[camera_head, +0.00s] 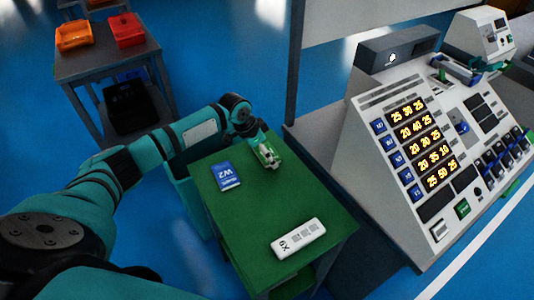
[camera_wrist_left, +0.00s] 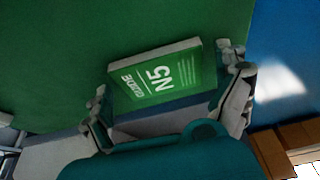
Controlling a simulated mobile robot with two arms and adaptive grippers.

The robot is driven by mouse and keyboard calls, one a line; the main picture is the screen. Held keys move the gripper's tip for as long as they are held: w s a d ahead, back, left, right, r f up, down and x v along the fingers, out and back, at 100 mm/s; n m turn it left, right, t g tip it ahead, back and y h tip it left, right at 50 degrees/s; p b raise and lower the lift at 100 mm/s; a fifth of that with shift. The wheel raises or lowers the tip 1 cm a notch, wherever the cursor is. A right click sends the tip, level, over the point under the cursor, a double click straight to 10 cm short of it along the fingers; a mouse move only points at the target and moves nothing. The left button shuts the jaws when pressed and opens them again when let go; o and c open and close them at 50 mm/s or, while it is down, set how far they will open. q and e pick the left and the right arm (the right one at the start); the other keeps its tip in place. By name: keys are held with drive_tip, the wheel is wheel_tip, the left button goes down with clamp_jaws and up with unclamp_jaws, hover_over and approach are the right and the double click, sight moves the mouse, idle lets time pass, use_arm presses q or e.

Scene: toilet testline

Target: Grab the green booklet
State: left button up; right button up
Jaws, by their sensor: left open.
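The green booklet (camera_wrist_left: 165,76), marked "GUIDE N5", lies in the left wrist view on the green table top. It also shows at the table's far end in the head view (camera_head: 266,153), partly hidden by my gripper. My left gripper (camera_wrist_left: 172,75) is open, with one finger on each side of the booklet. In the head view the left gripper (camera_head: 270,162) is over the booklet at the far end of the table. Whether the fingers touch the booklet cannot be told. My right gripper does not show.
The green table (camera_head: 262,210) also holds a blue booklet (camera_head: 226,176) marked "W2" and a white box (camera_head: 298,238) at the near end. A grey console (camera_head: 420,150) with lit numbers stands close on the right. A side table (camera_head: 105,60) with orange and red bins stands at the back left.

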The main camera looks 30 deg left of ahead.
use_arm(q)
drive_tip(key=c, duration=1)
